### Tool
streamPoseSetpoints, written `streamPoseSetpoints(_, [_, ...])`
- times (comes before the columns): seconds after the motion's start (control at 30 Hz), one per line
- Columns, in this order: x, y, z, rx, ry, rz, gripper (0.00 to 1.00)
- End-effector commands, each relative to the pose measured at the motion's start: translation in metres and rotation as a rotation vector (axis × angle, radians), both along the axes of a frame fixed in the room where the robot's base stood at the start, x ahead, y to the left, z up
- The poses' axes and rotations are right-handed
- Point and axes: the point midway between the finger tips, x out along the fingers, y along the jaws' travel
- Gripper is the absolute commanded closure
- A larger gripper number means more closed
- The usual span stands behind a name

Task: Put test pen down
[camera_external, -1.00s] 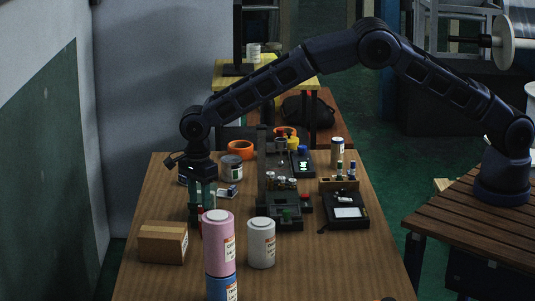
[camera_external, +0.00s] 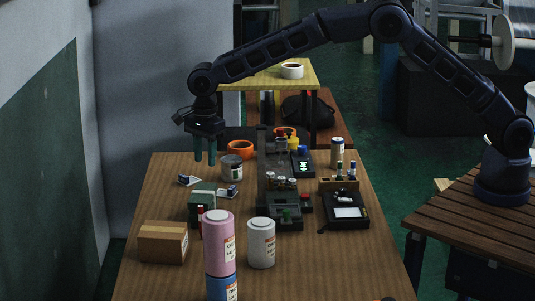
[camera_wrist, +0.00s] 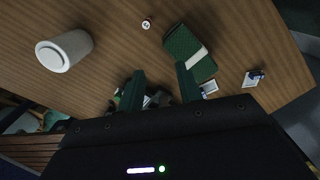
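My gripper (camera_external: 205,161) is raised above the far left of the wooden table, fingers pointing down and apart. In the wrist view the fingers (camera_wrist: 161,82) have a clear gap with nothing held. A slim red upright thing (camera_external: 200,214), which looks like a pen, stands at the near side of a green box (camera_external: 203,190). Its small pale top seems to show in the wrist view (camera_wrist: 146,23), apart from the box (camera_wrist: 188,52). Similar slim upright pieces (camera_external: 352,169) stand in a wooden rack (camera_external: 339,185) at right. I cannot tell for certain which is the test pen.
A pink canister (camera_external: 219,240) and a white canister (camera_external: 261,244) stand near the front, with a cardboard box (camera_external: 162,243) to their left. A grey tin (camera_external: 231,168), small cards (camera_external: 189,180) and a dark apparatus (camera_external: 285,209) are close by. The table's left edge is mostly clear.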

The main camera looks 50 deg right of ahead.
Motion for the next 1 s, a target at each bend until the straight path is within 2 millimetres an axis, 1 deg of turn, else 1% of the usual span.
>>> streamPoseSetpoints(0.03, [0.008, -0.021, 0.020, 0.011, -0.006, 0.017, 0.65])
streamPoseSetpoints(0.07, [0.011, -0.032, 0.031, 0.017, -0.009, 0.034, 0.65])
streamPoseSetpoints(0.1, [0.015, -0.047, 0.044, 0.023, -0.012, 0.057, 0.65])
streamPoseSetpoints(0.17, [0.019, -0.070, 0.062, 0.033, -0.019, 0.094, 0.65])
streamPoseSetpoints(0.2, [0.021, -0.087, 0.075, 0.038, -0.023, 0.117, 0.65])
streamPoseSetpoints(0.33, [0.025, -0.138, 0.113, 0.054, -0.042, 0.195, 0.65])
streamPoseSetpoints(0.47, [0.022, -0.189, 0.148, 0.067, -0.063, 0.275, 0.65])
streamPoseSetpoints(0.5, [0.020, -0.205, 0.158, 0.071, -0.070, 0.300, 0.65])
streamPoseSetpoints(0.67, [0.008, -0.268, 0.194, 0.078, -0.104, 0.400, 0.65])
streamPoseSetpoints(0.7, [0.003, -0.283, 0.203, 0.079, -0.113, 0.427, 0.65])
streamPoseSetpoints(0.77, [-0.005, -0.305, 0.214, 0.079, -0.125, 0.466, 0.65])
streamPoseSetpoints(0.8, [-0.010, -0.320, 0.222, 0.080, -0.134, 0.492, 0.65])
streamPoseSetpoints(0.87, [-0.020, -0.341, 0.232, 0.078, -0.148, 0.531, 0.65])
streamPoseSetpoints(0.9, [-0.027, -0.356, 0.238, 0.077, -0.156, 0.556, 0.65])
streamPoseSetpoints(1.0, [-0.045, -0.390, 0.253, 0.070, -0.181, 0.622, 0.65])
